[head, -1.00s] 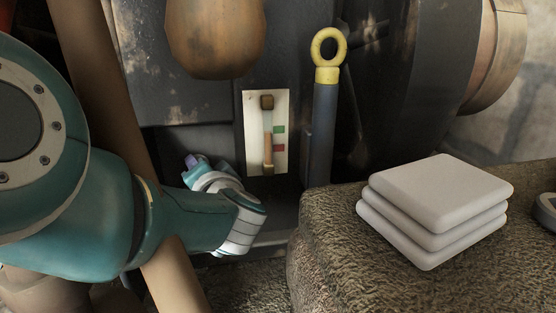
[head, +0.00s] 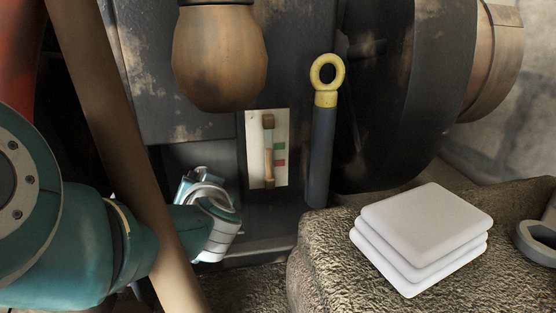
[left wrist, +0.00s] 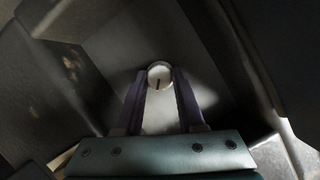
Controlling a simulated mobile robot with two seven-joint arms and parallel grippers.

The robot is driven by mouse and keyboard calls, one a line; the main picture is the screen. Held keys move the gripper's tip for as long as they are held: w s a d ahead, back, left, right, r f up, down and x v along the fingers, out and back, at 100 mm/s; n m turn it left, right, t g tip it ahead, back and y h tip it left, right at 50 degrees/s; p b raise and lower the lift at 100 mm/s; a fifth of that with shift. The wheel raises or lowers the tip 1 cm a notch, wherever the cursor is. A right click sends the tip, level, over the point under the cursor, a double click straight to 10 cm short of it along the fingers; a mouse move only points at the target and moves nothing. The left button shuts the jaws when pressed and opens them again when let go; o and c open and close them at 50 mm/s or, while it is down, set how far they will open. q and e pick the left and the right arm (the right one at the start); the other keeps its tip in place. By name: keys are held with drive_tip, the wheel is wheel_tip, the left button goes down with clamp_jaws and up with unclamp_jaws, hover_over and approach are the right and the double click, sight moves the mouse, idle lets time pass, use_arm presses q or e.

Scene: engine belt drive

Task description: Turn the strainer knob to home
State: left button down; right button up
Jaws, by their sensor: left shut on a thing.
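The strainer knob (left wrist: 160,75) is a small round pale knob with a dark line on its face, seen in the left wrist view between my fingertips. The dark line runs nearly upright in that picture. My left gripper (left wrist: 160,82) is shut on the knob, one purple finger on each side. In the head view my left wrist (head: 212,225) is low at the left, in front of the engine's recess, and the knob and fingertips are hidden there. My right gripper is in neither view.
A gauge plate (head: 281,120) with a glass tube is on the engine. A yellow-ringed dipstick (head: 326,75) stands right of it. A bronze rounded part (head: 220,60) hangs above. A brown tube (head: 112,130) crosses in front of my left arm. Folded white cloths (head: 425,225) lie on the ledge.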

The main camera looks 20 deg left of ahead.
use_arm(q)
drive_tip(key=c, duration=0.5)
unclamp_jaws()
drive_tip(key=p+v, duration=0.6)
drive_tip(key=v, duration=0.1)
drive_tip(key=shift+s+d+p, duration=0.15)
drive_tip(key=shift+s+p, duration=0.05)
drive_tip(key=shift+p, duration=0.2)
